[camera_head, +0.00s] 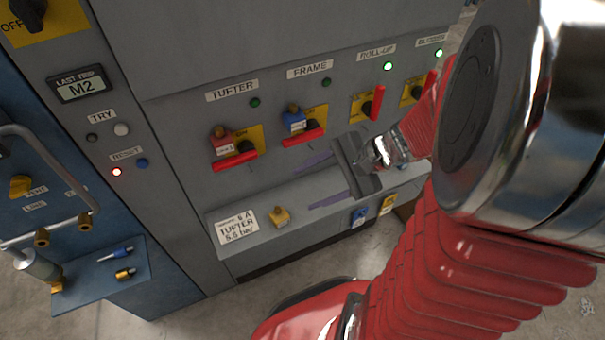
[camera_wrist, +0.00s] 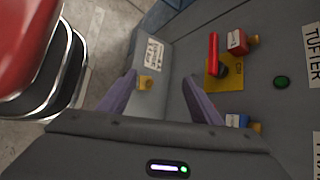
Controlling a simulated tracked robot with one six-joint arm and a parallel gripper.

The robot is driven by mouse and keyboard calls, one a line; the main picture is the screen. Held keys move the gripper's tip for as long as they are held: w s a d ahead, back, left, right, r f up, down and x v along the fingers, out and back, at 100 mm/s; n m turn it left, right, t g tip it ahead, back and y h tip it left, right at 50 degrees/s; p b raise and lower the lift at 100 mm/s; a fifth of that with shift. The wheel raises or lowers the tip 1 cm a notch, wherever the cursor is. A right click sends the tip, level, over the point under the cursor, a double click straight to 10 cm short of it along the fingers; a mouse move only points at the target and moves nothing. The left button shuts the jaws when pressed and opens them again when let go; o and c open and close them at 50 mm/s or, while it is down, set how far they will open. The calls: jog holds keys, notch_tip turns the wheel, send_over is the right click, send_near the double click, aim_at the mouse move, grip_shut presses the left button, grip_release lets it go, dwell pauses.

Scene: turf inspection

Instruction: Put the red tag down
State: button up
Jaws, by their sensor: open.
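The red tag (camera_head: 221,137), a small block with a pale label and a brass-coloured top, is at the TUFTER switch, whose red handle (camera_head: 235,160) lies across. In the wrist view, the red tag (camera_wrist: 237,41) is to the right of the fingers, beside the red handle (camera_wrist: 214,54). My gripper (camera_head: 300,181) is open and empty in front of the panel, above the grey ledge and to the right of the red tag, apart from it. Its two purple fingers also show in the wrist view (camera_wrist: 158,78).
A blue tag (camera_head: 293,121) is at the FRAME switch. The grey ledge (camera_head: 320,233) bears a yellow tag (camera_head: 280,217) beside a TUFTER placard (camera_head: 236,225). Blue (camera_head: 359,217) and yellow (camera_head: 387,205) items are farther right. A blue shelf (camera_head: 85,283) holds small parts at left.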

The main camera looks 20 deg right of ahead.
jog(key=s+a+r+n+h, duration=0.2)
jog(key=r+n+h, duration=0.2)
jog(key=r+n, duration=0.2)
jog(key=s+a+r+n+h, duration=0.3)
jog(key=r+n, duration=0.3)
jog(key=n, duration=0.3)
jog(key=shift+s+r+t+h, duration=0.25)
jog(key=shift+s+t+h, duration=0.1)
jog(key=shift+t+h, duration=0.05)
